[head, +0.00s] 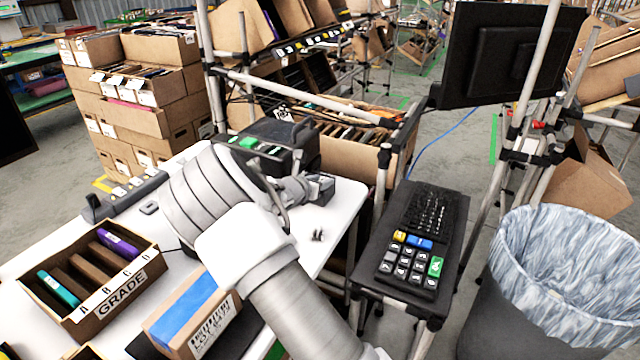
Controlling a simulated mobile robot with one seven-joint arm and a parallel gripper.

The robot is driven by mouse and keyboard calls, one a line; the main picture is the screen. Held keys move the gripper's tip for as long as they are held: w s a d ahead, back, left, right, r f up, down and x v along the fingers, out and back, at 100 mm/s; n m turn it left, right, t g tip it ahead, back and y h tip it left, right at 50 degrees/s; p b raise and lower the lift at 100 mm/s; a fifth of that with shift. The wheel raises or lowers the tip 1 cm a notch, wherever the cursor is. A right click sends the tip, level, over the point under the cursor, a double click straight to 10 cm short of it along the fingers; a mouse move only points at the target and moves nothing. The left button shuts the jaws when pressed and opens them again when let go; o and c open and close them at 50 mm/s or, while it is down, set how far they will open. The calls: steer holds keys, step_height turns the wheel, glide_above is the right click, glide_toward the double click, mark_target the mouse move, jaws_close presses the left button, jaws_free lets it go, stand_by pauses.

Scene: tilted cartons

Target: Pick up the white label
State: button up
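I cannot make out a loose white label on the table or at the printer. A black device that looks like a label printer (285,138), with a green button, stands at the back of the white table (338,212). My grey-white arm reaches in from the bottom and bends over the table. My gripper (318,188) is at the table's right side, just in front of the printer. It is small and partly hidden by my own wrist, so its fingers and anything between them are unclear. My arm hides part of the printer's front and the table.
A carton marked GRADE (95,287) and a carton with blue tape (190,312) are at the front left. A keypad (408,264) and keyboard (433,212) lie on a side stand. A lined bin (560,270) stands right. Small dark items (318,236) lie near the table's right edge.

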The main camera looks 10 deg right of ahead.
steer(key=shift+w+d+f, duration=0.2)
steer(key=shift+w+d, duration=0.1)
steer(key=shift+w, duration=0.2)
jaws_close()
steer(key=shift+r, duration=0.1)
